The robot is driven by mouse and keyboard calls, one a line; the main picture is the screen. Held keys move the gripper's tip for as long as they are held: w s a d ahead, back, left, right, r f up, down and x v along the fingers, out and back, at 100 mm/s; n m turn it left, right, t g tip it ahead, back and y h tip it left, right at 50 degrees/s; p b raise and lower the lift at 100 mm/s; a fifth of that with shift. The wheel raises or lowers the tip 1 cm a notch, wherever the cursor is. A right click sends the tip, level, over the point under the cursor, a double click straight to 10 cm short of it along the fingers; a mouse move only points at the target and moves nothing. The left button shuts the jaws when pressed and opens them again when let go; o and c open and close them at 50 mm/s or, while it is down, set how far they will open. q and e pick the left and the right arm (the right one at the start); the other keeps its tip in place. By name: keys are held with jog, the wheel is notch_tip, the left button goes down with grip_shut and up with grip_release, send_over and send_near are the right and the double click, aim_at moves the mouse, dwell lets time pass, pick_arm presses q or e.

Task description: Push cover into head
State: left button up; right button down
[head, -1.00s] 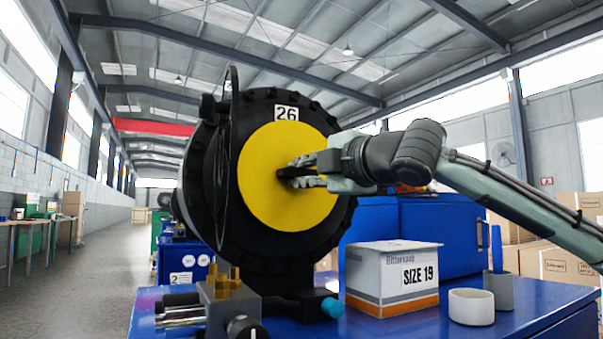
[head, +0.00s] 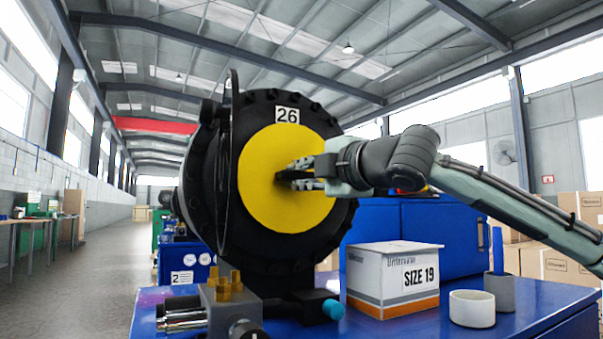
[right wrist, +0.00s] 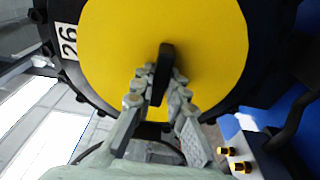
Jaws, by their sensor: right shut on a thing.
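The yellow round cover (head: 270,205) sits at the front face of the black crimper head (head: 330,235), which bears the label 26. Black shows all around its rim; I cannot tell how deep it sits. My right gripper (head: 283,176) is shut on the cover's dark central handle. In the right wrist view the fingers (right wrist: 158,90) close on both sides of the black handle (right wrist: 165,62), in front of the yellow cover (right wrist: 205,45). My left gripper is not in view.
A SIZE 19 box (head: 375,290), a white cup (head: 472,309) and a grey cup (head: 500,294) with a blue rod stand on the blue table (head: 405,328), right of the head. A grey block with brass fittings (head: 228,308) is at front left.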

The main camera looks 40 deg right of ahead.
jog(key=shift+w+d+r+p, duration=0.1)
jog(key=shift+w+d+p, duration=0.15)
jog(key=shift+w+p, duration=0.45)
jog(key=c, duration=1.5)
grip_release()
jog(key=shift+w, duration=0.15)
jog(key=shift+o, duration=0.2)
jog(key=shift+s+a, duration=0.15)
jog(key=shift+s, duration=0.9)
jog(key=s+a, duration=0.2)
jog(key=s, duration=0.7)
jog(key=shift+s, duration=0.4)
